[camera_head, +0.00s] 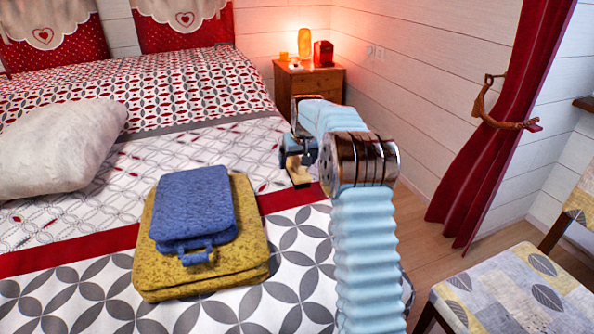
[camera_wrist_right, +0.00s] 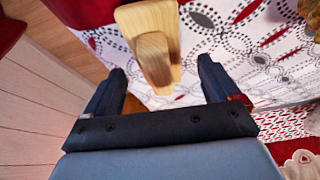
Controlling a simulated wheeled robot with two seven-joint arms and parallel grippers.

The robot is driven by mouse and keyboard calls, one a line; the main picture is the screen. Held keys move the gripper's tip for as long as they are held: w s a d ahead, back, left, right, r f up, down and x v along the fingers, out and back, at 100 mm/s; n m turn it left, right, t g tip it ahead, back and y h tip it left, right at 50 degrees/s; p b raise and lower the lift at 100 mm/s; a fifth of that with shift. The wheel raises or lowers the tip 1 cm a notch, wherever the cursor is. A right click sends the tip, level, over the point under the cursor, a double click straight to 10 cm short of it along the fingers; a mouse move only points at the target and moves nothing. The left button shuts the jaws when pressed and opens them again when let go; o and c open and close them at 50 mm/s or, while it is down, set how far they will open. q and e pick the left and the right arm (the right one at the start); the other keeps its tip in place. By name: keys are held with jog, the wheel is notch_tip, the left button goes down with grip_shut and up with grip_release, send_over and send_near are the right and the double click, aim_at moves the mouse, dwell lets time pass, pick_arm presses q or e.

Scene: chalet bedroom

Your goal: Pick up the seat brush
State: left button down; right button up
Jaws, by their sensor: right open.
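The seat brush appears to be the light wooden piece at the bed's right edge (camera_head: 297,172); it also shows in the wrist view (camera_wrist_right: 152,38). In the wrist view its narrower end points toward my right gripper (camera_wrist_right: 162,72) and shows between the two dark fingertips. The fingers are apart, and I see no contact with the wood. In the head view my right gripper (camera_head: 300,154) is just above the brush, and the arm partly covers it. My left gripper is not in view.
A folded blue cloth-like item (camera_head: 193,205) lies on a yellow one (camera_head: 150,272) on the patterned bed (camera_head: 95,292). A white pillow (camera_head: 60,145) is left. A wooden nightstand (camera_head: 325,82), red curtain (camera_head: 500,130) and cushioned chair (camera_head: 515,290) stand to the right. Floor shows between bed and chair.

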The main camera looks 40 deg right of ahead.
aim_at(297, 160)
jog(key=x, duration=0.3)
jog(key=shift+w+d+f, duration=0.15)
jog(key=shift+w+f, duration=0.05)
jog(key=shift+f, duration=0.1)
jog(key=shift+c, duration=0.3)
jog(key=c, duration=1.1)
jog(key=shift+o, duration=0.2)
jog(key=shift+r, duration=0.2)
